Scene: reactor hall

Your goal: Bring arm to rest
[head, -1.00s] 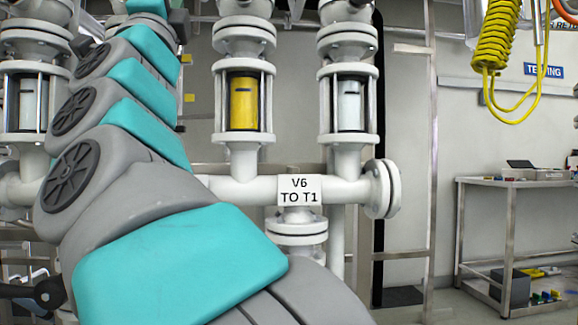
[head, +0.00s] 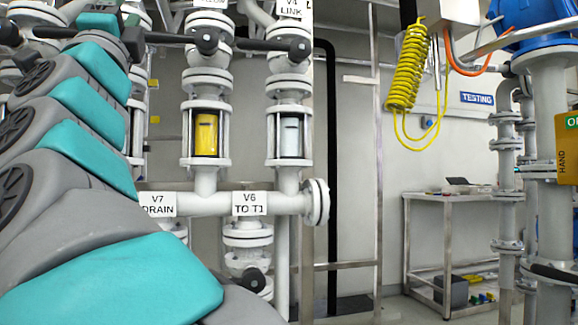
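My grey and teal arm (head: 110,270) fills the left side of the head view. It stretches from the bottom edge up to the top left, in front of the pipework. Its far end (head: 97,20) is a teal and dark piece close to the valve handles in the picture; I cannot tell whether it touches them. No gripper fingers can be made out, so what they hold, if anything, does not show.
White pipes carry a yellow sight glass (head: 206,134), a clear one (head: 290,137) and black valve handles (head: 265,45). Labels read V7 DRAIN (head: 158,204) and V6 TO T1 (head: 249,204). A bench (head: 465,197) stands back right; blue-topped piping (head: 553,120) is far right.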

